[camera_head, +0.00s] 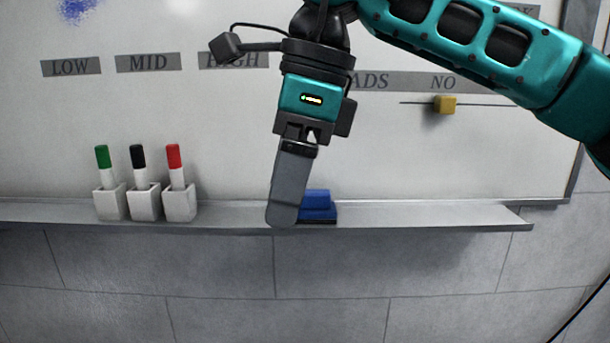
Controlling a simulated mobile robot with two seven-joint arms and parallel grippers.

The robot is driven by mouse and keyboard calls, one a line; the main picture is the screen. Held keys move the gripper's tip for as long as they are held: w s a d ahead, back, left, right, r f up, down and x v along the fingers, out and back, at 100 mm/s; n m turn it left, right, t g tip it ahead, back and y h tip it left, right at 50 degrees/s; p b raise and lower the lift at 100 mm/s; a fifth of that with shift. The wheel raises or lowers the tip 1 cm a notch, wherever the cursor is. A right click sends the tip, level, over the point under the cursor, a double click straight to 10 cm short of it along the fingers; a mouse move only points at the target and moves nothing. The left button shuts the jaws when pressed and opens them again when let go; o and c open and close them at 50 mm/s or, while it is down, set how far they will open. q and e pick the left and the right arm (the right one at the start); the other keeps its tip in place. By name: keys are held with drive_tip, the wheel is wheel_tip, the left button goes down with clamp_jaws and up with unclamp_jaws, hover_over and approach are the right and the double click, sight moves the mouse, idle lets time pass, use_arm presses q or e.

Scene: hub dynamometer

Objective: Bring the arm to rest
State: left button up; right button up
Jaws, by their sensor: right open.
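My right arm, teal and black, comes in from the upper right. Its gripper (288,205) points down in front of the whiteboard tray, with its grey fingers seen nearly edge-on, one in front of the other. The gripper is open, and I see nothing held in it. The fingertips overlap the left side of a blue eraser (318,202) that sits on the tray; I cannot tell whether they touch it. My left gripper is not in view.
A whiteboard (200,110) with labels fills the back. Its grey tray (430,214) juts out below. Three white holders (145,203) with green, black and red markers stand at the left. A yellow slider block (444,104) sits on a rail under "NO". The tray's right part is clear.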

drive_tip(key=s+a+f+m+g+y+p, duration=0.2)
drive_tip(key=s+a+m+g+y, duration=0.25)
drive_tip(key=a+g+y, duration=0.65)
drive_tip(key=w+d+f+m+t+y+p, duration=0.1)
drive_tip(key=w+d+f+m+t+y, duration=0.2)
drive_tip(key=m+t+y, duration=0.45)
drive_tip(key=w+d+m+t+y, duration=0.4)
drive_tip(key=w+m+t, duration=0.1)
drive_tip(key=m+t, duration=0.45)
drive_tip(key=w+d+f+m+t+h, duration=0.4)
drive_tip(key=d+f+m+t+h, duration=0.3)
drive_tip(key=f+m+t+h, duration=0.7)
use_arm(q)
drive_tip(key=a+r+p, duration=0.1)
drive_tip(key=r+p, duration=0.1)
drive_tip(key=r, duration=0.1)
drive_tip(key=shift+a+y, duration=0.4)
use_arm(e)
drive_tip(key=s+d+f+m+g+h, duration=0.4)
drive_tip(key=s+d+f+m, duration=0.4)
drive_tip(key=f, duration=0.4)
drive_tip(key=s+d+f+m+g+h, duration=0.5)
drive_tip(key=s+d+f+m, duration=0.3)
drive_tip(key=f, duration=0.5)
drive_tip(key=shift+s+d+f, duration=0.25)
drive_tip(key=shift+s+d, duration=0.15)
drive_tip(key=shift+s, duration=0.25)
